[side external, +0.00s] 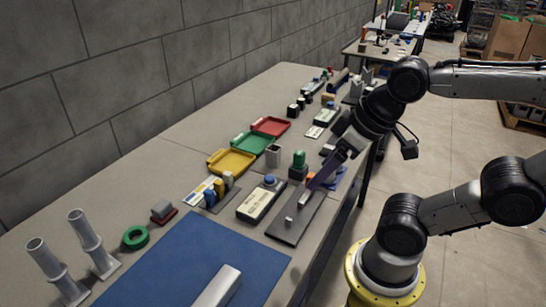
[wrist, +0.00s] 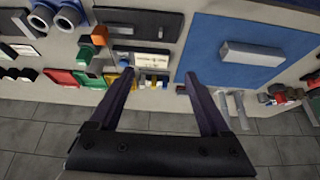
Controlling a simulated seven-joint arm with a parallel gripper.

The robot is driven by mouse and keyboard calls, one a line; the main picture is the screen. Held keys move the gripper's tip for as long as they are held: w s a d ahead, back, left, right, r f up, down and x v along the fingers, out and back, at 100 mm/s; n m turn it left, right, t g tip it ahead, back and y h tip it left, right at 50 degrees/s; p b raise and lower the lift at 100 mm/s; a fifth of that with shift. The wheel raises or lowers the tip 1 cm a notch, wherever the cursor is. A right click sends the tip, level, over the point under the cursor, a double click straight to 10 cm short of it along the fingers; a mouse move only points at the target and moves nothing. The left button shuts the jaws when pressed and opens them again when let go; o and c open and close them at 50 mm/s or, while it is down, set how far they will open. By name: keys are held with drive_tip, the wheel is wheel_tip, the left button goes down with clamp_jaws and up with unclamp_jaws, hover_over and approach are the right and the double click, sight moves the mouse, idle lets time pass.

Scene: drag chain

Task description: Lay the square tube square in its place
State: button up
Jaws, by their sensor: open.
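A long light grey bar with flat sides, which looks like the square tube (side external: 217,288), lies on a blue mat (side external: 175,262) at the front of the table. The side view cuts off its near end. In the wrist view the tube (wrist: 252,54) lies whole on the blue mat (wrist: 215,30), slightly tilted to the mat's edges. My gripper (side external: 312,186) is over the table's right side, beyond the mat and apart from the tube. In the wrist view my gripper (wrist: 159,76) has its two dark fingers wide apart with nothing held between them.
A dark plate with small light blocks (side external: 290,228) lies below my gripper. A labelled box (side external: 261,199), yellow (side external: 231,161), green and red trays, a green ring (side external: 136,237) and two upright grey tubes (side external: 92,243) stand around. A block wall runs behind the table.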

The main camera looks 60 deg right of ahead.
idle(0.3)
drive_tip(key=w+d+r+n, duration=0.1)
drive_tip(key=w+r+n, duration=0.45)
drive_tip(key=n, duration=0.55)
drive_tip(key=n+g, duration=0.6)
drive_tip(key=n, duration=0.1)
hover_over(274, 154)
drive_tip(key=w+d, duration=0.1)
drive_tip(key=d, duration=0.1)
wheel_tip(274, 154, down, 10)
drive_tip(key=r, duration=0.1)
wheel_tip(274, 154, down, 14)
drive_tip(key=shift+w+r, duration=0.1)
